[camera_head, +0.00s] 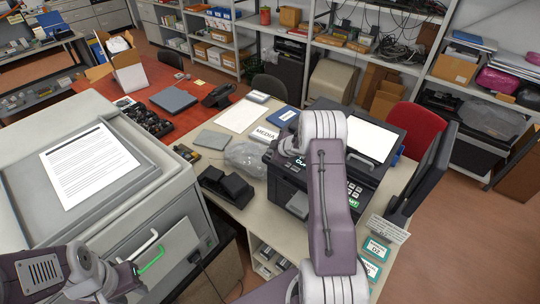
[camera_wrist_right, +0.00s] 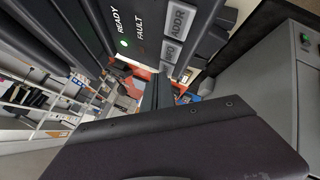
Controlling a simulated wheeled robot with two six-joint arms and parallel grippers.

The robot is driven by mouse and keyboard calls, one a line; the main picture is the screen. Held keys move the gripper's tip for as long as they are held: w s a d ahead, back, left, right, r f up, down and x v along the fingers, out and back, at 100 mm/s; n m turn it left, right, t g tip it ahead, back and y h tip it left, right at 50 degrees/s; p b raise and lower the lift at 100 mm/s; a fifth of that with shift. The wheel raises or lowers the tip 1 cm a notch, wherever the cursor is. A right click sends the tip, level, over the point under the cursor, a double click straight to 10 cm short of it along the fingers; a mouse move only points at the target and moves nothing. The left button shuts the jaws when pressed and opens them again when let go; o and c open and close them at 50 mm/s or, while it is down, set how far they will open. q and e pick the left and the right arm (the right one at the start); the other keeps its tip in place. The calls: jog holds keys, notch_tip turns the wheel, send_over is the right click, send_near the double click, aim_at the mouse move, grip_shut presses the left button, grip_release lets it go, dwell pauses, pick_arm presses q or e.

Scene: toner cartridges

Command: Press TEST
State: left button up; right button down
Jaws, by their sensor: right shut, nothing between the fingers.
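The dark label printer (camera_head: 290,180) stands on the table in the head view, its front panel partly covered by my right arm. A green-marked button (camera_head: 353,204) shows at the panel's lower right, its lettering too small to read. In the right wrist view the panel (camera_wrist_right: 205,35) is close, with READY and FAULT labels, a lit green light (camera_wrist_right: 124,43) and an ADDR button (camera_wrist_right: 180,18); no TEST label is readable. My right gripper (camera_wrist_right: 158,88) is shut and empty near the panel; contact cannot be told. My left gripper (camera_head: 128,270) is low left, its jaws unclear.
A large grey printer (camera_head: 100,130) with a printed page on top stands at the left, with a white handle and a green bar near my left gripper. A clear bag (camera_head: 247,158) and a black device (camera_head: 226,186) lie left of the label printer. A monitor (camera_head: 434,172) stands to its right.

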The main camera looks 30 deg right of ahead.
jog(key=shift+f, duration=0.1)
dwell(0.4)
jog(key=shift+r+p, duration=0.8)
jog(key=shift+p, duration=0.05)
notch_tip(320, 180, up, 5)
jog(key=p, duration=0.5)
jog(key=shift+r, duration=0.1)
